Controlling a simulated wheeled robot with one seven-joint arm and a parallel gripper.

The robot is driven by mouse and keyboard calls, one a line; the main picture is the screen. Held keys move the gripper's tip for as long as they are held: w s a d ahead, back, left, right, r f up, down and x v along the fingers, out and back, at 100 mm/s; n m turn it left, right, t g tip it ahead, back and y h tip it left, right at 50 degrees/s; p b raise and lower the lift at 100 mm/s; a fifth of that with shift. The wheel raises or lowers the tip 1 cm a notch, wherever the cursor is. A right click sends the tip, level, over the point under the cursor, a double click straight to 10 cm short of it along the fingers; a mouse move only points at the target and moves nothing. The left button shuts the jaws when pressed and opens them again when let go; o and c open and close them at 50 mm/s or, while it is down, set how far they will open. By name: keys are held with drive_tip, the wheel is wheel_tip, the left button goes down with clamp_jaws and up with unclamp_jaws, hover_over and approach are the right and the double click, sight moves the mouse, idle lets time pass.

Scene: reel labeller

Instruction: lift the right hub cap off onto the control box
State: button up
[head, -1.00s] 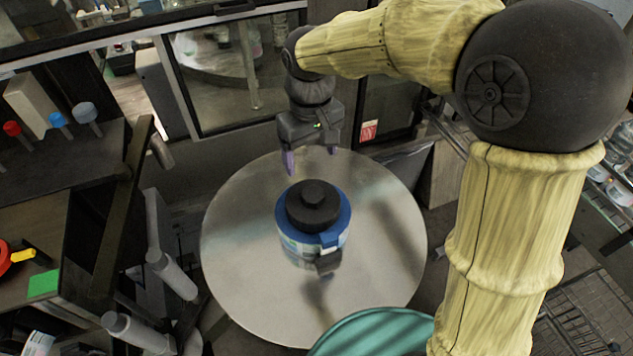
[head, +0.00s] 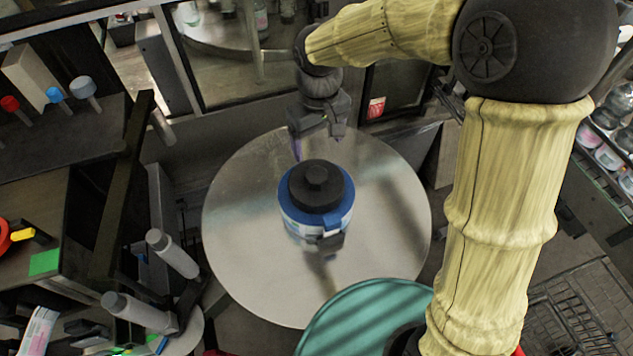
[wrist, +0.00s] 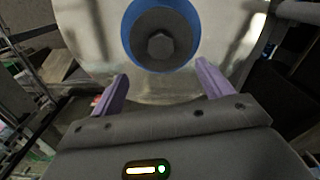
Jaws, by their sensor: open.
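A black round hub cap (head: 317,184) with a raised hexagonal knob sits on a blue-topped reel stack (head: 303,225) in the middle of a large silver disc (head: 385,230). In the wrist view the cap (wrist: 161,44) is ahead of the fingers, ringed by blue. My gripper (head: 318,142) is on the far side of the cap in the head view, apart from it. Its two purple fingers (wrist: 162,78) are open with nothing between them. I cannot tell for certain which thing is the control box.
A teal disc (head: 345,318) is at the bottom, partly behind my arm. At left are a red and yellow knob (head: 22,234), a green label (head: 45,262) and grey rollers (head: 172,252). A glass-panelled frame (head: 235,60) stands behind the silver disc, whose surface around the stack is clear.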

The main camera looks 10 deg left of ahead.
drive_tip(key=b, duration=0.5)
hover_over(317, 175)
wheel_tip(317, 175, down, 7)
drive_tip(key=shift+d+r, duration=0.1)
drive_tip(key=shift+d, duration=0.05)
drive_tip(key=shift+s+f+b, duration=0.15)
drive_tip(key=shift+f+b, duration=0.1)
drive_tip(key=shift+b, duration=0.05)
drive_tip(key=shift+d, duration=0.1)
drive_tip(key=shift+f+b, duration=0.3)
drive_tip(key=shift+f, duration=0.05)
drive_tip(key=f+b, duration=0.2)
drive_tip(key=f, duration=0.1)
drive_tip(key=f+b, duration=0.1)
drive_tip(key=shift+w+a+f+b, duration=0.2)
drive_tip(key=shift+a+f+b, duration=0.05)
drive_tip(key=shift+a+b, duration=0.1)
